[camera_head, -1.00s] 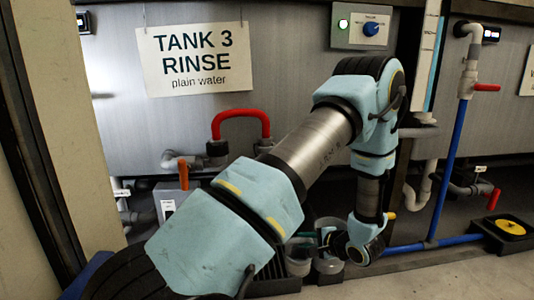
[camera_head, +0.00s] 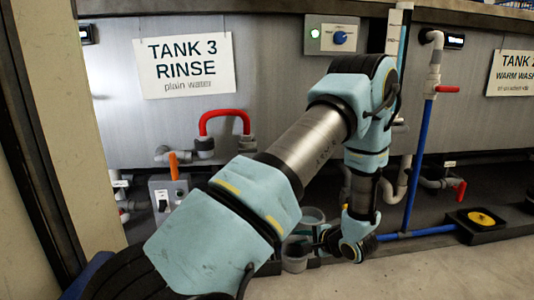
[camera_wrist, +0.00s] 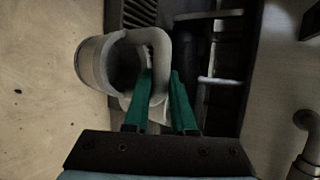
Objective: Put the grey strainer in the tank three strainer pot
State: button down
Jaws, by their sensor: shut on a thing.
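The grey strainer (camera_wrist: 93,62) is a round grey cup with a thick looped handle, left of centre in the wrist view. My gripper (camera_wrist: 160,82) has green fingers, shut on the strainer's handle. In the head view my gripper (camera_head: 322,238) is low, near the floor in front of tank three, partly hidden by my wrist. Two grey cup shapes show beside it, one in front (camera_head: 295,262) and one behind (camera_head: 312,215); I cannot tell which is the strainer and which is a pot. The tank three (camera_head: 270,80) carries a "TANK 3 RINSE" sign (camera_head: 185,65).
A blue pipe (camera_head: 413,165) and a black tray with a yellow disc (camera_head: 482,218) are at the right. In the wrist view a dark slatted grate (camera_wrist: 138,14) lies ahead. Bare floor (camera_head: 430,275) is in front.

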jog(key=w+a+r+m+t+h+p, duration=0.1)
jog(key=w+a+r+m+h+p, duration=0.3)
jog(key=r+p, duration=0.7)
jog(key=w+a+r+n+y+p, duration=0.1)
jog(key=a+r+p, duration=0.5)
jog(key=r+p, duration=0.5)
jog(key=w+a+r+m+t+h+p, duration=0.1)
jog(key=w+a+r+m+h+p, duration=0.15)
jog(key=a+r+p, duration=0.6)
jog(key=s+a+r+p, duration=0.1)
jog(key=s+r+p, duration=0.3)
jog(key=r+p, duration=0.3)
jog(key=s+a+r+p, duration=0.1)
jog(key=s+r+p, duration=0.2)
jog(key=r+p, duration=0.4)
notch_tip(320, 180, up, 3)
jog(key=shift+s+f+m+h, duration=0.1)
jog(key=shift+s+m+h, duration=0.3)
jog(key=shift+m+h, duration=0.05)
